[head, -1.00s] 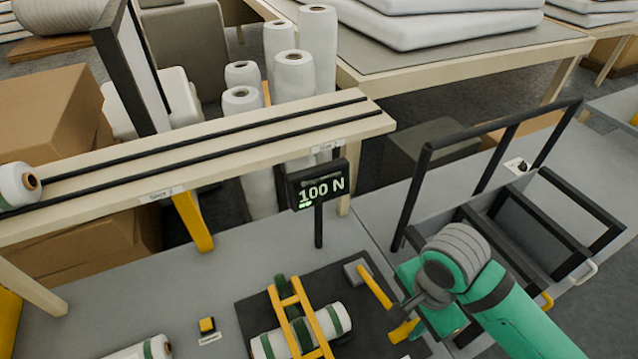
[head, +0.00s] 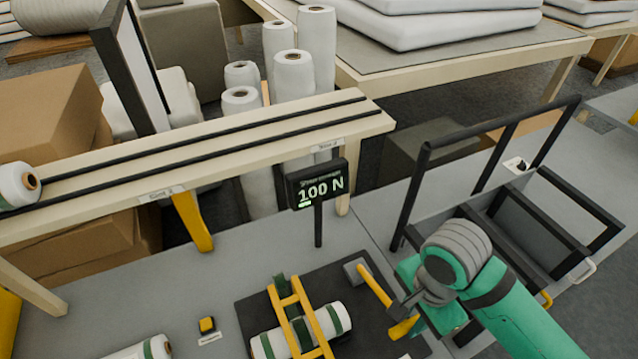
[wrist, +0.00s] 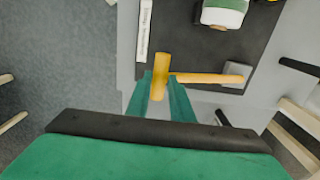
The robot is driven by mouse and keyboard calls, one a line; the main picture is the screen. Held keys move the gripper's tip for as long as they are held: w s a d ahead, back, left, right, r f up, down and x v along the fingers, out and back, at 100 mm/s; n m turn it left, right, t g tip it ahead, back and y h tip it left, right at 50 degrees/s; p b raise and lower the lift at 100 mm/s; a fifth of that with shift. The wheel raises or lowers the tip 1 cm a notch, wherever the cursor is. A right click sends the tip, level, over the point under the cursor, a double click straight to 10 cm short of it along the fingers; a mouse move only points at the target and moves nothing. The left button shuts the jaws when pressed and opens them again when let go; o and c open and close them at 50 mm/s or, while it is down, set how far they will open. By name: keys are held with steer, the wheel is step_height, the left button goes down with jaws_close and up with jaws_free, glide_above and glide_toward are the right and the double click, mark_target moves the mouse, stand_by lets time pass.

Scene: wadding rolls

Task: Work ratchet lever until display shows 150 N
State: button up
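The ratchet lever (head: 376,288) is a yellow bar running from a grey block (head: 354,269) on the dark mat to a thicker yellow grip. In the wrist view the lever (wrist: 208,78) ends in an upright yellow grip between my two green fingers. My gripper (wrist: 160,84) appears shut on that grip, a finger against each side; in the head view my gripper (head: 405,318) partly hides it. The display (head: 318,186) on a black post reads 100 N. A white roll with green bands (head: 330,319) lies under a yellow frame (head: 301,312).
A beam with two black rails (head: 230,130) stands behind the display. Grey bench is clear between the button and beam.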

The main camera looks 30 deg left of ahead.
step_height(320, 180, up, 7)
steer(key=w+a, duration=0.1)
steer(key=a, duration=0.1)
steer(key=shift+w, duration=0.15)
stand_by(0.5)
stand_by(0.6)
steer(key=shift+w+f, duration=0.1)
steer(key=shift+f, duration=1.15)
steer(key=shift+s+d+f, duration=0.35)
steer(key=shift+d+f, duration=0.1)
steer(key=shift+f, duration=0.75)
steer(key=shift+s+d+f, duration=0.35)
steer(key=shift+d+f, duration=0.1)
steer(key=shift+f, duration=0.7)
steer(key=shift+s+d+f, duration=0.35)
steer(key=shift+d+f, duration=0.1)
steer(key=shift+f, duration=0.75)
step_height(320, 180, up, 10)
steer(key=w+a, duration=0.2)
steer(key=shift+a, duration=0.3)
steer(key=shift+w, duration=0.1)
